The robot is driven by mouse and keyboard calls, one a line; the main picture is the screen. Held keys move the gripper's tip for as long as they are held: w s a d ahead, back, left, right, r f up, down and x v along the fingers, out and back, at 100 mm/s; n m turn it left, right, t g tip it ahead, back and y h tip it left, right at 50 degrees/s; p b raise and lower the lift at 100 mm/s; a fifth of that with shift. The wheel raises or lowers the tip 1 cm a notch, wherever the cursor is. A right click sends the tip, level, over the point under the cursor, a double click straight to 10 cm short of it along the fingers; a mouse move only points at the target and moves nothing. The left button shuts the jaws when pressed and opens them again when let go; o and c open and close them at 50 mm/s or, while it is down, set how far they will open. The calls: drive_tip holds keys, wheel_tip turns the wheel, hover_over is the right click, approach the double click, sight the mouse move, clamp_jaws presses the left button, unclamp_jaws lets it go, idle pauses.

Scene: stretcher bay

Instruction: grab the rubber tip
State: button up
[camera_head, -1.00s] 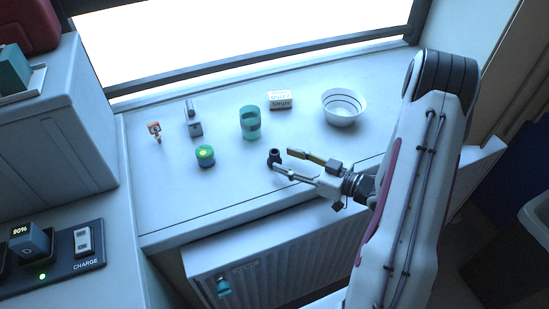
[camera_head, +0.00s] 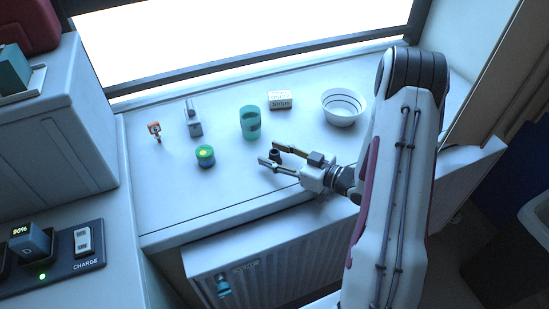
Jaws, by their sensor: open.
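The rubber tip, a small dark piece (camera_head: 274,154), stands on the white sill near its front right part. My gripper (camera_head: 268,153) is open, with one finger on the far side of the rubber tip and the other on the near side. The tip appears to lie between the two fingers. I cannot tell from this view whether either finger touches it.
On the sill (camera_head: 190,205) stand a teal cup (camera_head: 250,123), a white bowl (camera_head: 343,107), a small labelled box (camera_head: 280,100), a green-topped round container (camera_head: 205,156), a grey device (camera_head: 193,118) and an orange item (camera_head: 155,131). The front left of the sill is clear.

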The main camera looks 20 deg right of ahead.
sight(274, 151)
drive_tip(key=c, duration=1.1)
drive_tip(key=shift+r, duration=0.2)
drive_tip(key=shift+r, duration=4.75)
